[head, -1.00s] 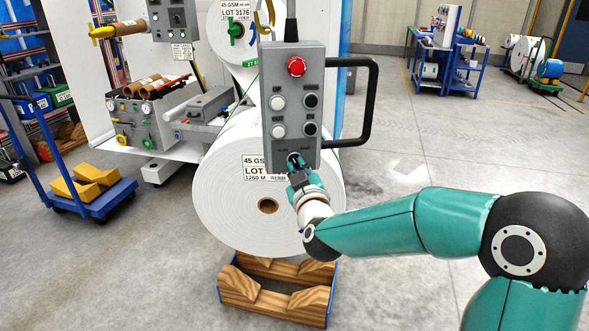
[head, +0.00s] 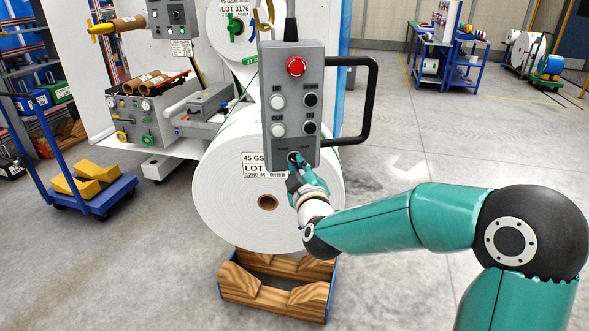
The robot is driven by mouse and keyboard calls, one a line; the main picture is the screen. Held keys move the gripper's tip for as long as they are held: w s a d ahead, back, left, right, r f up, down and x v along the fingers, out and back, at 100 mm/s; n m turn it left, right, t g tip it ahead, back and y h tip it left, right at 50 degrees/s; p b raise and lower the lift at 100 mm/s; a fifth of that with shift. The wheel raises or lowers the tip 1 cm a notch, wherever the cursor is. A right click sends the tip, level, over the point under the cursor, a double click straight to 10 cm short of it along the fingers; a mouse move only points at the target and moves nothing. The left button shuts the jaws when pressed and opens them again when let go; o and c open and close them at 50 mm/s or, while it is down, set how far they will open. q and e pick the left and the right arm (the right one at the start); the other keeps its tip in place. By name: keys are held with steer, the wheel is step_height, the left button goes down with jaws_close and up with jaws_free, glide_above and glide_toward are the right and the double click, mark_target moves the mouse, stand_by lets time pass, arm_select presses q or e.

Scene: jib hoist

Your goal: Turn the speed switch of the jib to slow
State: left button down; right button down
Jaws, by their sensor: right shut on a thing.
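The grey pendant control box (head: 270,110) hangs upright in the middle of the head view. It has a red stop button (head: 296,66), two white and two black buttons, and a black side handle (head: 372,100). The speed switch sits at the bottom of its face, mostly hidden behind my right gripper; its setting cannot be read. My right gripper (head: 294,163) is at the switch, shut on its knob. The right arm reaches in from the right. My left gripper is out of view.
A large white paper roll (head: 225,215) is right behind the pendant, above a wooden cradle (head: 270,295) on the floor. A blue cart (head: 95,195) with yellow blocks stands at left. A blue table (head: 465,65) stands far back. The floor at right is open.

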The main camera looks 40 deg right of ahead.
steer(key=c, duration=1.2)
jaws_free()
steer(key=shift+w+r, duration=0.15)
steer(key=shift+r, duration=0.1)
steer(key=shift+f, duration=0.1)
steer(key=shift+a, duration=0.1)
steer(key=v, duration=1.2)
steer(key=shift+f, duration=0.1)
